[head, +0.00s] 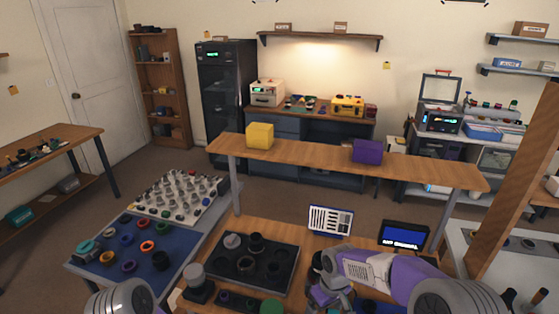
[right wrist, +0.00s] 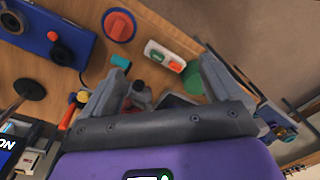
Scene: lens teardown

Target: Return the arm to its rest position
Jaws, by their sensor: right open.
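My right arm (head: 385,273), purple and grey, reaches in from the lower right over the wooden bench. Its gripper (head: 325,285) shows near the bottom centre of the head view, partly hidden by the arm. In the right wrist view the gripper (right wrist: 165,80) has its two grey fingers spread wide, with nothing clamped between them. Dark grey fixture parts show beyond the fingers; I cannot tell their exact shape. A rounded grey link of my left arm (head: 120,298) shows at the lower left; the left gripper is out of frame.
A black parts tray (head: 283,283) lies on the bench. A small display (head: 405,235) and a blue-framed card (head: 330,220) stand behind. A raised shelf (head: 310,153) carries a yellow box (head: 260,136) and a purple box (head: 367,151). A red disc (right wrist: 119,25) lies near the gripper.

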